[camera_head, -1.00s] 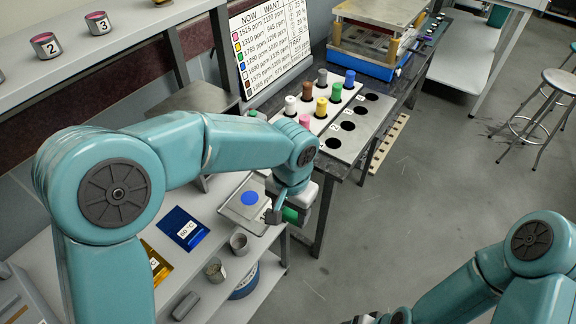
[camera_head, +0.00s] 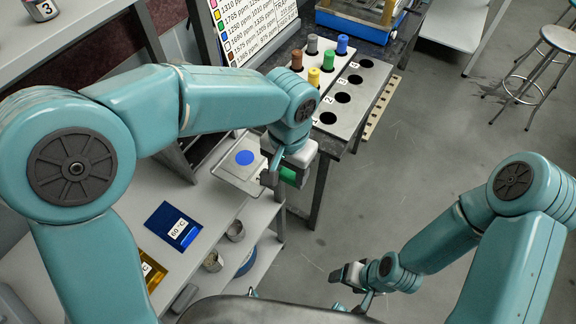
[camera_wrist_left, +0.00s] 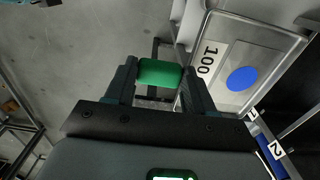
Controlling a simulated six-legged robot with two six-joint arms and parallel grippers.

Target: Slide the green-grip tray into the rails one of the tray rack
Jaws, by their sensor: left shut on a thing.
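My left gripper (camera_head: 285,175) is shut on the green grip (camera_head: 289,176) of a flat metal tray (camera_head: 226,174). The grip also shows between the fingers in the left wrist view (camera_wrist_left: 159,72). The tray carries a blue disc (camera_head: 244,157), and a label reading "100" (camera_wrist_left: 207,60) shows in the left wrist view. The tray extends to the left of the gripper, above the shelf level.
A bench holds a numbered holder (camera_head: 338,122) with coloured cylinders. Stools (camera_head: 545,65) stand far right. The floor in front is open.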

